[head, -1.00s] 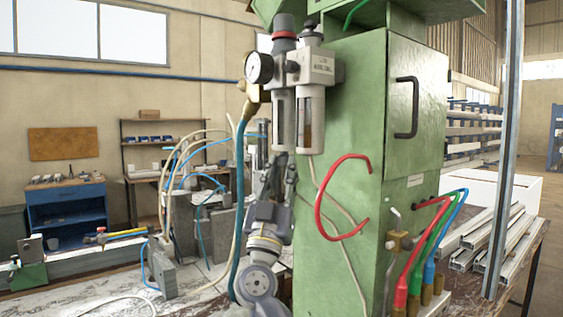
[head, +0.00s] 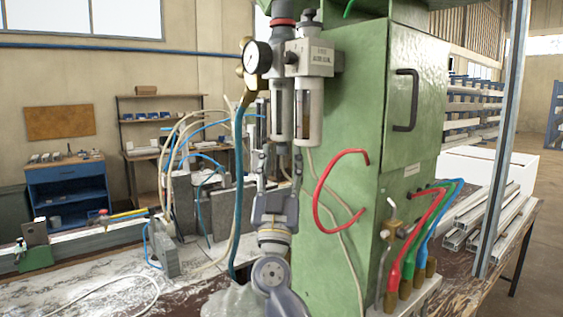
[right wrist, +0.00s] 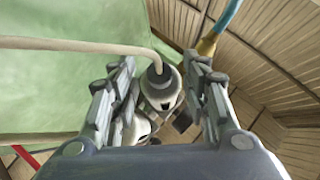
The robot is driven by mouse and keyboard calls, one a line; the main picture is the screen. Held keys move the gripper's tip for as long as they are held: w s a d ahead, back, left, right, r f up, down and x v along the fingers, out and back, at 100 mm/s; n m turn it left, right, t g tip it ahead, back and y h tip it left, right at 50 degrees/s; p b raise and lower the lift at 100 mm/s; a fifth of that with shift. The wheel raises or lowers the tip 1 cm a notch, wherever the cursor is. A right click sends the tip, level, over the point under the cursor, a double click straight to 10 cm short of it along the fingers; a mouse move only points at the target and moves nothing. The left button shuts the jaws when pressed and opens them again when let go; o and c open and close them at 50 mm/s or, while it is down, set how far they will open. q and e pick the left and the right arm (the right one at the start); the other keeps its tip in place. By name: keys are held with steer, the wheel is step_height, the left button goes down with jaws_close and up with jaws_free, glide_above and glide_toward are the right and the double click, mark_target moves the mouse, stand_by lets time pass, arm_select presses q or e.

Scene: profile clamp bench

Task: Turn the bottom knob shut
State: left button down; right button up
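The air service unit (head: 316,60) hangs on the green cabinet's left side, with a round gauge (head: 257,57) and two upright bowls. My right gripper (head: 280,156) points up beneath the left bowl (head: 281,112). In the right wrist view its two fingers stand apart, one on each side of the dark bottom knob (right wrist: 158,74), with gaps showing on both sides. A pale tube (right wrist: 75,44) runs from this knob to the left. The knob is hard to make out in the head view. My left gripper is not in view.
The green cabinet (head: 350,110) stands close right of my right gripper. A red hose loop (head: 317,195) and a teal hose (head: 237,200) hang on either side of the arm. Several coloured hoses (head: 420,235) run down the cabinet's right side.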

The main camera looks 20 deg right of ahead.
steer(key=v, duration=1.2)
steer(key=shift+f, duration=0.15)
